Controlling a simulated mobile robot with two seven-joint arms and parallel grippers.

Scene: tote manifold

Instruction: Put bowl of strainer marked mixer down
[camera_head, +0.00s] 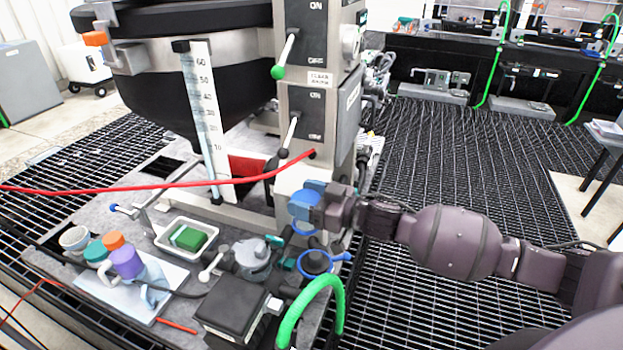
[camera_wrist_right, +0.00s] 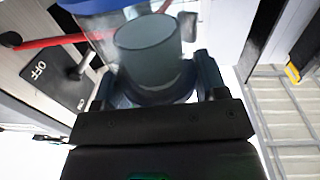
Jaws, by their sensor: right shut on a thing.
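The strainer bowl is a blue-grey cup. In the right wrist view the bowl (camera_wrist_right: 148,50) sits between the two fingers of my right gripper (camera_wrist_right: 155,85), which is shut on it. In the head view the bowl (camera_head: 303,207) shows blue at the end of my right arm, and my right gripper (camera_head: 325,205) holds it in front of the grey switch column. It is above the grey bench top, over a blue ring (camera_head: 316,262); whether it touches anything below cannot be told. No "mixer" marking can be read. My left gripper is not in view.
A white tray (camera_head: 160,240) with a green block, a board (camera_head: 125,300) with coloured caps, a black box (camera_head: 232,308) and a green hose (camera_head: 290,320) crowd the bench. A dark tank stands behind.

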